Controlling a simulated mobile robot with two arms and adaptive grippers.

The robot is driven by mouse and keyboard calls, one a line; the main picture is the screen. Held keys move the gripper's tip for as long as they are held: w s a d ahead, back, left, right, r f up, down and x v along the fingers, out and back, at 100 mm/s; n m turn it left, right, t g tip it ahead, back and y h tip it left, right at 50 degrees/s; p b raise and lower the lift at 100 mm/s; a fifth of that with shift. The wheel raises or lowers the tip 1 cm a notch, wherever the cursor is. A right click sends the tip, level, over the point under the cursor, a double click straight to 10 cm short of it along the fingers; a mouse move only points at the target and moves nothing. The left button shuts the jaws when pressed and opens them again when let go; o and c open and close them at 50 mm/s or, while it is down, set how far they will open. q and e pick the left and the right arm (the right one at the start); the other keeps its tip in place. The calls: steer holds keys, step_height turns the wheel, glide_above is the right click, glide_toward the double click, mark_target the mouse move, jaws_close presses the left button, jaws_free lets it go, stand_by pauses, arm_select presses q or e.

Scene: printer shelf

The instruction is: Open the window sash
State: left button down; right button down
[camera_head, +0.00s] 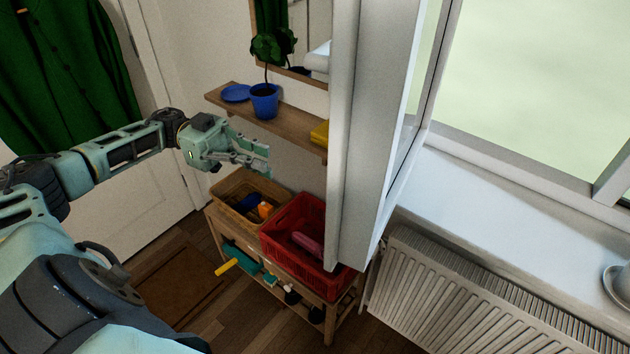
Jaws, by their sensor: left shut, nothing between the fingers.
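The white window sash (370,130) stands upright in the middle of the view, seen nearly edge-on. It appears swung into the room, at an angle to the window frame (530,175); a narrow strip of its glass shows on its right side. My left gripper (266,160) is shut and empty. It is left of the sash, apart from it in the picture, below the wall shelf and above the baskets. My right gripper is not in view.
A wooden shelf (290,130) holds a blue plant pot (265,103) and a blue saucer (235,93). Below, a wooden rack (330,324) carries a red crate (273,240) and a wicker basket (222,204). A white radiator (440,285) is under the sill (480,205).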

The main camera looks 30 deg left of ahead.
arm_select(q)
steer(key=w+d+p, duration=0.1)
steer(key=d+p, duration=0.5)
steer(key=d, duration=0.7)
steer(key=shift+w+d+p, duration=0.2)
steer(key=shift+d+p, duration=0.1)
steer(key=shift+d, duration=0.1)
